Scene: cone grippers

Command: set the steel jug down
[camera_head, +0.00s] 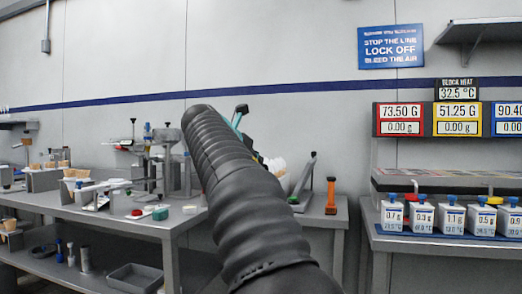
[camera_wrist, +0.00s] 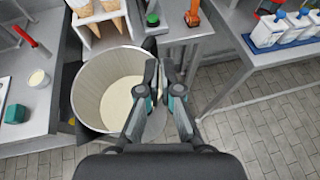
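The steel jug (camera_wrist: 86,98) is in the wrist view, wide-mouthed, with pale cream-coloured contents inside. My gripper (camera_wrist: 163,78) is at the jug's right side. Its two dark fingers with teal parts are close together there and appear closed on the jug's handle side, though the grip itself is mostly hidden. The jug looks upright or nearly so, close to a grey bench edge; its base is hidden. In the head view my dark arm covers the jug, and only a small part of the gripper (camera_head: 239,115) shows behind the arm.
A cone holder (camera_wrist: 104,35) stands just beyond the jug. A small cup (camera_wrist: 38,78) and a teal block (camera_wrist: 14,114) are on the left bench. White containers (camera_head: 451,218) line the right bench, beyond a floor gap.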

